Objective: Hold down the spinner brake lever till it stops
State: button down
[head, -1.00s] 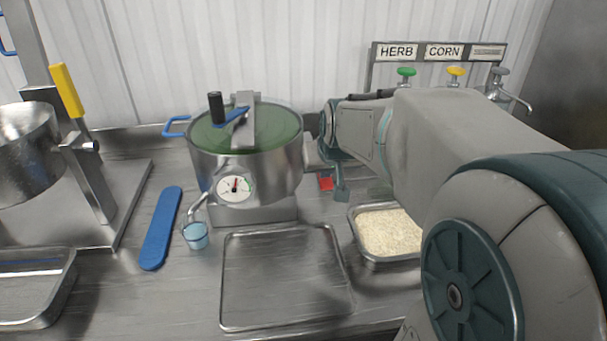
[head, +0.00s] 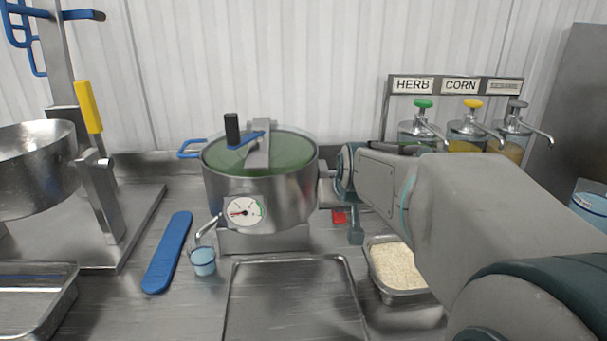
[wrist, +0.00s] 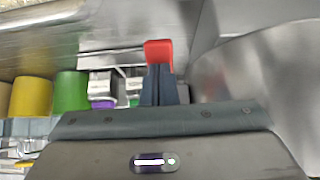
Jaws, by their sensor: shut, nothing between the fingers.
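The spinner (head: 260,195) is a steel drum with a green-tinted lid, on a steel base at the back centre. Its dial (head: 243,211) faces front, with the needle pointing left. The red brake lever (head: 338,217) shows low on the drum's right side. My gripper (head: 356,238) points down just right of it in the head view. In the wrist view, my shut fingers (wrist: 160,80) reach the red lever end (wrist: 158,52) and overlap it. I cannot tell how hard they press or how far down the lever is. Whether the drum inside still turns is unclear.
A steel tray (head: 290,262) lies in front of the spinner, a rice pan (head: 380,285) to its right. A small blue cup (head: 204,262) stands under the spout, left of which lies a blue paddle (head: 168,250). Dispensers (head: 466,132) stand at the back right.

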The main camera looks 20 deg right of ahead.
jog(key=shift+s+a+f, duration=0.1)
jog(key=shift+f, duration=0.1)
jog(key=shift+r+p, duration=0.3)
jog(key=shift+r, duration=0.05)
jog(key=p+v, duration=0.5)
jog(key=v, duration=0.8)
jog(key=shift+s+r+p, duration=0.2)
jog(key=shift+p, duration=0.1)
jog(key=s+a+f+n+g+y+p, duration=0.2)
jog(key=s+a+f+g, duration=0.3)
jog(key=s+a+f, duration=0.4)
notch_tip(320, 180, down, 2)
jog(key=shift+a+n+p, duration=0.2)
jog(key=shift+n+p, duration=0.1)
jog(key=shift+p, duration=0.2)
